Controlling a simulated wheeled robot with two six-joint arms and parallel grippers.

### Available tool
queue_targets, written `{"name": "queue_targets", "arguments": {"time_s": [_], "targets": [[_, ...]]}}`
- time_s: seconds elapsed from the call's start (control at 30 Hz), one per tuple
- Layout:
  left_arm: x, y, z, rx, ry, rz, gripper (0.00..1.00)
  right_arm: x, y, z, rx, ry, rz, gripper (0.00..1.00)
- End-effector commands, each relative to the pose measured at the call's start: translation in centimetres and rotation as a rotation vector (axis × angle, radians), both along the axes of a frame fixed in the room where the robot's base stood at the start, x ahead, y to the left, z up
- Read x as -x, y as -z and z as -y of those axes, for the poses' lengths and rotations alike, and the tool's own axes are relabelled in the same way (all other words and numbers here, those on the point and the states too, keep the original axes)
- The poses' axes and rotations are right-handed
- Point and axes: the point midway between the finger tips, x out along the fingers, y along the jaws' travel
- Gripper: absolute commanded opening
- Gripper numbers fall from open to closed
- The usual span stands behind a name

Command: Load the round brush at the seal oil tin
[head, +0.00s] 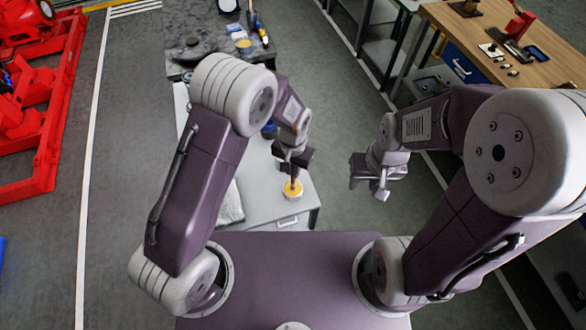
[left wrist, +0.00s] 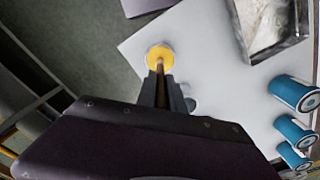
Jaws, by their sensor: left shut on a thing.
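The seal oil tin (head: 293,193) is a small round tin with a yellow top, near the front right corner of the pale bench top. It also shows in the left wrist view (left wrist: 153,53). My left gripper (left wrist: 162,98) is shut on the round brush (left wrist: 160,69), whose thin brownish shaft points at the tin. The brush tip overlaps the yellow top; I cannot tell whether it touches the oil. In the head view my left gripper (head: 293,167) is just above the tin. My right gripper (head: 379,187) hangs empty over the floor to the right; its jaw opening is unclear.
Several blue cans (left wrist: 294,92) and a metal tray (left wrist: 248,50) with pale contents stand on the bench beside the tin. A dark bench (head: 190,40) with tools is behind. A wooden workbench (head: 555,25) is at the right. A red frame (head: 50,130) stands left. Floor between is clear.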

Motion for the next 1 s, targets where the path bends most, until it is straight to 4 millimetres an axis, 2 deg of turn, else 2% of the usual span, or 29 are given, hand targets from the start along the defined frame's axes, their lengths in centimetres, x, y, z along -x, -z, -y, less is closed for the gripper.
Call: {"name": "queue_targets", "arguments": {"time_s": [0.17,0.8,1.0], "targets": [[0.1,-0.4,-0.1,-0.002,0.0,-0.004,0.0,0.0,-0.5,0.0,0.0,0.0,0.0,0.36],[0.1,-6.9,0.0,0.0,0.0,-0.001,0.0,0.0,-5.9,0.0,0.0,0.0,0.0,0.36],[0.1,-6.9,0.0,-0.001,0.0,-0.002,0.0,0.0,-5.9,0.0,0.0,0.0,0.0,0.36]]}}
